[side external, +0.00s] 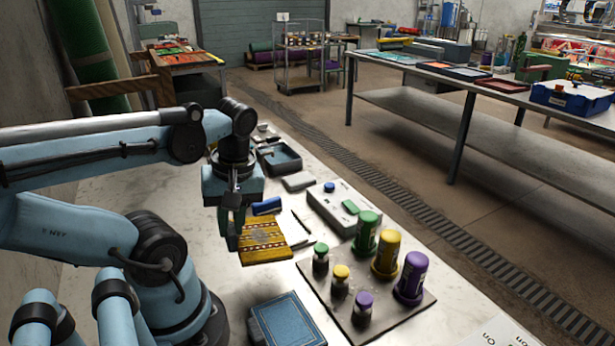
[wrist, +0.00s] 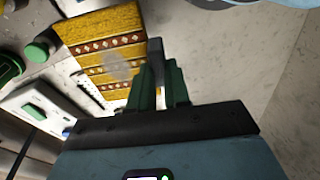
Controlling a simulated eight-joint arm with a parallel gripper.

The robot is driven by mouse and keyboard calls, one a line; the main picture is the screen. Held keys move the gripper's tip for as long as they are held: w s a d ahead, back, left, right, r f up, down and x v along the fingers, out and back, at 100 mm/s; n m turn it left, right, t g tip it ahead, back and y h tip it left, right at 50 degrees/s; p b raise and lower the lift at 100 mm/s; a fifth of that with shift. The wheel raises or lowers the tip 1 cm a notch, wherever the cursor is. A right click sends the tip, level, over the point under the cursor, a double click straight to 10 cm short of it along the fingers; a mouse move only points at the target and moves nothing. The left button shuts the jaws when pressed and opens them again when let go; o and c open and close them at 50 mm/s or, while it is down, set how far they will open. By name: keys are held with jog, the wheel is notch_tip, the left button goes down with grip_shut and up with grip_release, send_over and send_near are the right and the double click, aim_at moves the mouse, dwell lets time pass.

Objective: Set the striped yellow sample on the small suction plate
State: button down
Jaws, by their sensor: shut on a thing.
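The striped yellow sample (side external: 263,238) is a flat yellow piece with dark red patterned bands. It lies roughly level at or just above the pale table; I cannot tell if it touches. My gripper (side external: 234,238) points down with its green fingers shut on the sample's left edge. In the wrist view the sample (wrist: 100,45) extends to the upper left of the fingers (wrist: 163,82), which hide the gripped edge. I cannot tell for sure which item is the small suction plate. A white box (side external: 322,208) with a green pad and a blue knob stands right of the sample.
A grey board (side external: 390,325) with several green, yellow and purple capped bottles lies to the front right. A blue block (side external: 267,206) and a dark tray (side external: 279,158) are behind the sample.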

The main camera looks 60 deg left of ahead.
aim_at(253, 222)
jog(key=shift+w+d+r, duration=0.55)
jog(key=shift+d+r, duration=0.05)
jog(key=shift+d, duration=0.2)
jog(key=shift+w+a+r, duration=0.1)
jog(key=shift+w, duration=0.2)
jog(key=shift+n+t, duration=0.3)
jog(key=shift+n, duration=0.1)
jog(key=w+a, duration=0.2)
jog(key=a, duration=0.1)
jog(key=w+a, duration=0.1)
jog(key=shift+w+a+f, duration=0.3)
jog(key=shift+w+f, duration=0.05)
jog(key=shift+f, duration=0.05)
jog(key=shift+n+t, duration=0.4)
jog(key=shift+w+a+f, duration=0.45)
jog(key=shift+a+f, duration=0.7)
jog(key=shift+f, duration=0.2)
jog(key=shift+w+a+f, duration=0.45)
jog(key=shift+a+f, duration=0.65)
jog(key=shift+f, duration=0.2)
jog(key=shift+w+a+f, duration=0.45)
jog(key=shift+a+f, duration=0.7)
jog(key=shift+f, duration=0.2)
jog(key=shift+f, duration=0.6)
jog(key=c, duration=1)
grip_release()
